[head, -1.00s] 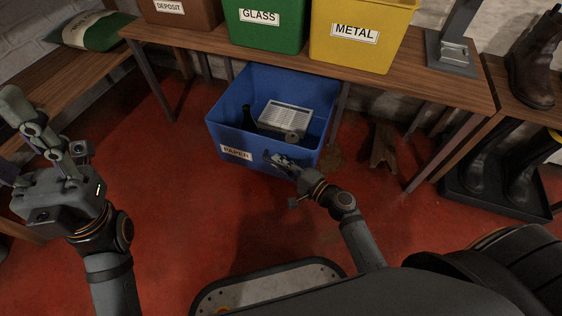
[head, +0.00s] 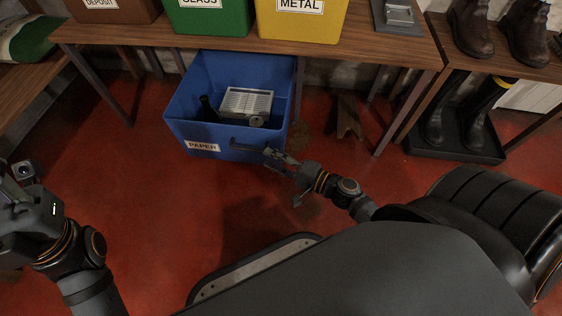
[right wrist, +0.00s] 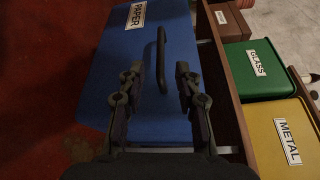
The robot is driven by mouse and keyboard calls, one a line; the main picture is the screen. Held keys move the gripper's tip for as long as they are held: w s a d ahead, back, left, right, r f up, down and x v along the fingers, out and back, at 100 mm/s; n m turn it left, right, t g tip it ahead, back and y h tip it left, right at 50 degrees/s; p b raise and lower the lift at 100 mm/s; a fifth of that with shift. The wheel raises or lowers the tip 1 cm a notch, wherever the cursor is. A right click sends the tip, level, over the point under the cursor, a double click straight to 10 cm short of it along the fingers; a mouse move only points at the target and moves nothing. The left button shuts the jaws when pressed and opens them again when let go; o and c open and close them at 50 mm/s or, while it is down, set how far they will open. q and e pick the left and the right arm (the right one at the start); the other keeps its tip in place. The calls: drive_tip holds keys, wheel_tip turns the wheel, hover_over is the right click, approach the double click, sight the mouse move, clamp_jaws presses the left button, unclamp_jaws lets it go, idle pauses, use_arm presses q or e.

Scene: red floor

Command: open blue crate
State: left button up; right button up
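The blue crate (head: 185,112) with a PAPER label stands on the red floor under the bench. Its top is open; a pale slatted box, a dark bottle and a small can show inside. A dark bar handle (head: 245,147) is on its front face. My right gripper (head: 272,157) is at the front face, near the handle's right end. In the right wrist view its fingers (right wrist: 161,75) are apart, with the handle (right wrist: 162,55) ahead between them, not gripped. My left gripper (head: 22,215) is cut off at the left edge; its fingers are hidden.
The wooden bench (head: 375,45) above carries brown, green GLASS (head: 208,18) and yellow METAL (head: 300,20) bins. Bench legs stand beside the crate. Boots stand on a black tray (head: 455,145) at right. Red floor before the crate is clear.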

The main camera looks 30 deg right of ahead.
drive_tip(key=shift+v, duration=1.7)
